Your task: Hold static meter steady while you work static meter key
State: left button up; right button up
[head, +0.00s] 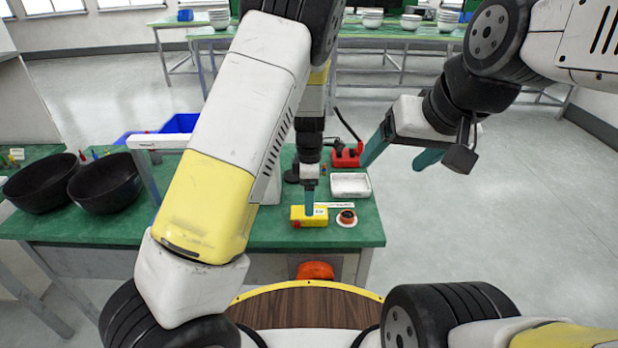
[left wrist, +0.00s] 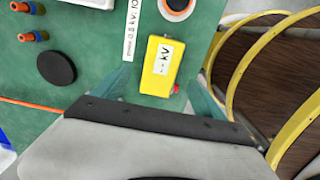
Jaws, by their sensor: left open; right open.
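The static meter (head: 297,217) is a small yellow box lying on the green bench near its front edge. In the left wrist view the meter (left wrist: 163,60) shows a white display reading dashes and kV. A small red key (left wrist: 176,88) sits at its end nearest my gripper. My right gripper (head: 402,158) is open and empty in the air, right of the bench.
A white label strip (left wrist: 131,30) and a round orange-topped item on a white disc (head: 347,218) lie beside the meter. A white tray (head: 350,192), a red device (head: 347,158) and a black disc (left wrist: 57,68) are near. Black bowls (head: 104,195) stand left.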

aim_at(321, 217)
pick_arm(q)
jog(key=shift+f, duration=3.15)
jog(key=c, duration=1.6)
pick_arm(e)
jog(key=shift+c, duration=0.2)
grip_shut()
